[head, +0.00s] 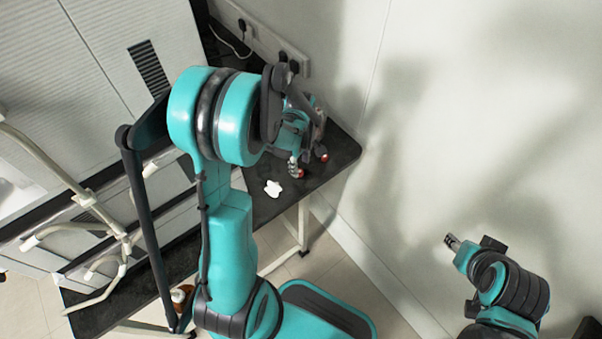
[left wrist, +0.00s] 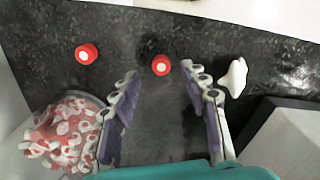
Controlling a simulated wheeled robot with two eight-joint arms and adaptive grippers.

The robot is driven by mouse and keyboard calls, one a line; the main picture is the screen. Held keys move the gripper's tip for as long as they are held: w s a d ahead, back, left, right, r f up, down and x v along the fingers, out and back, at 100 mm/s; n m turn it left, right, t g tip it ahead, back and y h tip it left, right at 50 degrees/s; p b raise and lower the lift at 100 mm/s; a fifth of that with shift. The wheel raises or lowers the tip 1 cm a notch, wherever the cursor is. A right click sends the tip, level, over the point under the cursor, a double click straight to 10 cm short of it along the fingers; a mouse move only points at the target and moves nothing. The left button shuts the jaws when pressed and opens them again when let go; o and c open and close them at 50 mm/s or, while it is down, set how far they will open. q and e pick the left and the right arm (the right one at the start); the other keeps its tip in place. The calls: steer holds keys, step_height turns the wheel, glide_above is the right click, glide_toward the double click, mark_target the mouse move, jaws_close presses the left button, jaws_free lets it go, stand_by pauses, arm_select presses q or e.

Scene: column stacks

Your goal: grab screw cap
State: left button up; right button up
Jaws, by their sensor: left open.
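A red screw cap with a white centre (left wrist: 161,65) lies on the dark speckled tabletop. It sits just beyond and between the fingertips of my left gripper (left wrist: 160,78), which is open and empty. A second red cap (left wrist: 87,54) lies to the left, outside the fingers. In the head view my left gripper (head: 303,166) is low over the table, partly hidden by my arm. The nearer cap (head: 299,173) and the other cap (head: 323,156) show beside it. My right gripper (head: 452,241) is small, away from the table near the wall; its jaws are unclear.
A white irregular piece (left wrist: 236,77) lies right of the fingers; it also shows in the head view (head: 273,188). A clear container of red and white pieces (left wrist: 62,135) stands lower left. A grey box (left wrist: 287,138) stands lower right. The wall (head: 450,120) borders the table.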

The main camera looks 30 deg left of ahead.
mark_target(300, 171)
arm_select(q)
step_height(300, 171, down, 3)
steer(key=shift+f+b, duration=0.1)
steer(key=shift+b, duration=0.4)
steer(key=shift+s, duration=0.1)
steer(key=shift+c, duration=0.3)
steer(key=c, duration=0.7)
steer(key=shift+r, duration=0.25)
